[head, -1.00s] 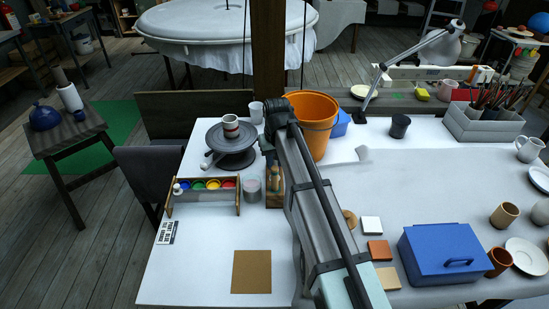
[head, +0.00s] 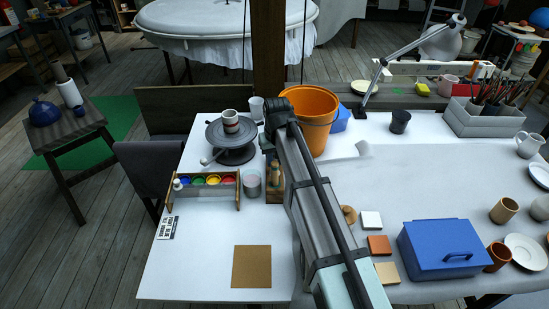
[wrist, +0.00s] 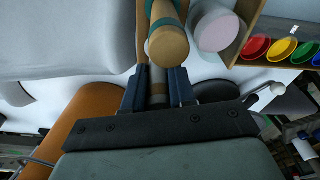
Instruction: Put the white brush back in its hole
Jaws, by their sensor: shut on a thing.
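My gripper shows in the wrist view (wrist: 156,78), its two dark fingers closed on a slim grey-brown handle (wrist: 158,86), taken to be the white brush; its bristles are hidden. In that view a thick wooden tool end (wrist: 168,47) with a teal band stands just beyond the fingers, close beside the held handle. In the head view my arm hides the gripper. The small wooden tool holder (head: 274,193) stands just left of my arm with upright wooden tools in it. Its holes are not visible.
A glass jar (head: 251,184) and the paint rack (head: 207,196) stand left of the holder. The banding wheel (head: 232,155) is behind them, and the orange bucket (head: 312,118) is behind my arm. A blue box (head: 440,248) lies right. The front-left tabletop (head: 200,265) is mostly clear.

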